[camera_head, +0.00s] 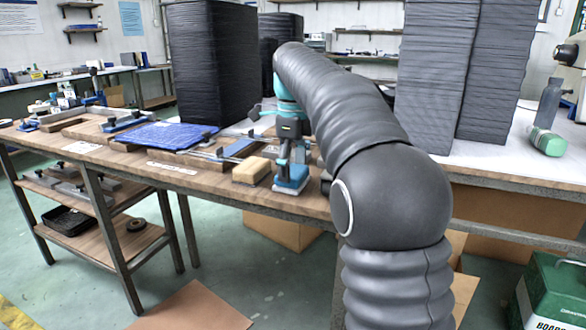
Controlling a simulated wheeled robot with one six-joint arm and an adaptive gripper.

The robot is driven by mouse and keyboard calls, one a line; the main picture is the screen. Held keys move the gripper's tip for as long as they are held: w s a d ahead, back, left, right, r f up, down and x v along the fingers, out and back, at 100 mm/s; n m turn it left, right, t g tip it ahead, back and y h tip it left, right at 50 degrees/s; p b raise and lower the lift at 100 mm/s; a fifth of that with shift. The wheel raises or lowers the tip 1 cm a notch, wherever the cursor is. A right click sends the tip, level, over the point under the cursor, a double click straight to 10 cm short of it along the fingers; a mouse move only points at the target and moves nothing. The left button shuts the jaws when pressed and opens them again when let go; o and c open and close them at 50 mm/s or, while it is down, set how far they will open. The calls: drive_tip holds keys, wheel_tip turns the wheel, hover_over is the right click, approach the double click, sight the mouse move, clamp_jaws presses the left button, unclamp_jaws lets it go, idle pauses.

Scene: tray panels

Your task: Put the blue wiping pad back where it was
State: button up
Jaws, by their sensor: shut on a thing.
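My gripper (291,160) points down over the front edge of the wooden workbench (120,160). It is shut on the blue wiping pad (291,178), a small block with a blue body and a paler lower face. The pad is at the bench's front edge, just right of a tan block (251,171). I cannot tell whether the pad touches the bench top or hangs slightly above it. My arm hides the bench area to the right of the pad.
A blue ribbed panel (165,135) lies left on the bench, with clamps and a fixture with a blue-grey plate (237,148) behind the tan block. Tall dark stacks (212,65) stand at the back.

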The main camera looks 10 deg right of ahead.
sight(293, 170)
drive_tip(key=o, duration=0.9)
drive_tip(key=shift+f, duration=0.15)
wheel_tip(293, 170, up, 12)
drive_tip(key=p, duration=0.3)
drive_tip(key=shift+p, duration=0.35)
drive_tip(key=shift+r, duration=0.2)
